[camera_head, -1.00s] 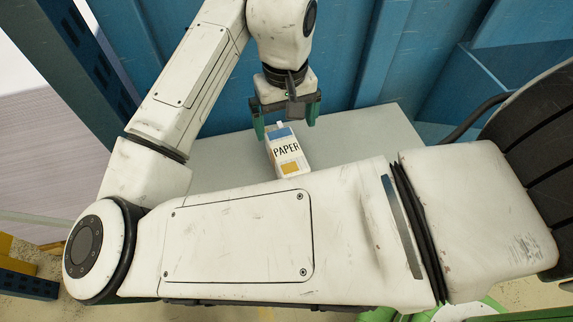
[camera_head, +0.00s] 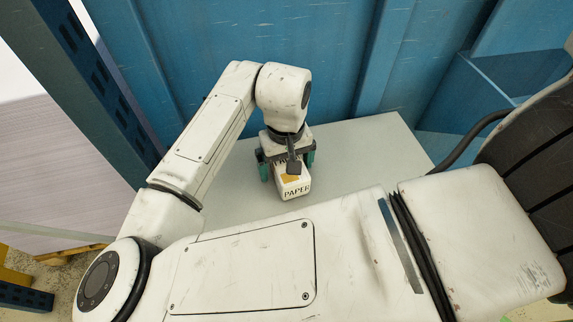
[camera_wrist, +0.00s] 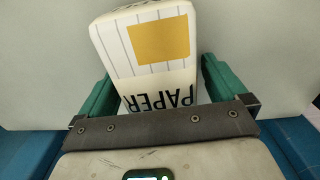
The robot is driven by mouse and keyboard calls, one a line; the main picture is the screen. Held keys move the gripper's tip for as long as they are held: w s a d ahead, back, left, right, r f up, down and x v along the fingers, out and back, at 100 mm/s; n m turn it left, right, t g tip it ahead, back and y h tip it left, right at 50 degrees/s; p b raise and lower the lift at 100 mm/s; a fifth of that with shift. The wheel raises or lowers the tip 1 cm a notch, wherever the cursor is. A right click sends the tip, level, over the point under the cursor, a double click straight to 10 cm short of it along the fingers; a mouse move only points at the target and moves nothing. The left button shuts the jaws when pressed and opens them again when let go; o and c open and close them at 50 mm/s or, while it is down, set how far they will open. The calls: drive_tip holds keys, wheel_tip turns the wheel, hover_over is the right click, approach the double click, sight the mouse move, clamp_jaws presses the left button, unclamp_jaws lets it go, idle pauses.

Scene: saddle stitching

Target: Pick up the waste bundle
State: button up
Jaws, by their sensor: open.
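The waste bundle (camera_head: 297,192) is a white, box-like block marked PAPER, with an orange patch, on the grey tabletop (camera_head: 365,150). My gripper (camera_head: 287,168) is over its far part in the head view, with a green finger on either side. In the wrist view the bundle (camera_wrist: 122,62) lies between the two fingers of my gripper (camera_wrist: 155,78). A narrow gap shows beside the right finger; contact at the left finger is unclear. The jaws are open. The dark bracket of my gripper hides the bundle's near end in the wrist view.
A blue ribbed wall (camera_head: 250,45) stands right behind the table. A dark blue post (camera_head: 95,85) rises at the left. A black curved tube (camera_head: 470,140) is at the right. The tabletop to the right of the bundle is bare.

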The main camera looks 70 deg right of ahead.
drive_tip(key=shift+f, duration=0.2)
drive_tip(key=c, duration=1.1)
drive_tip(key=shift+r, duration=0.1)
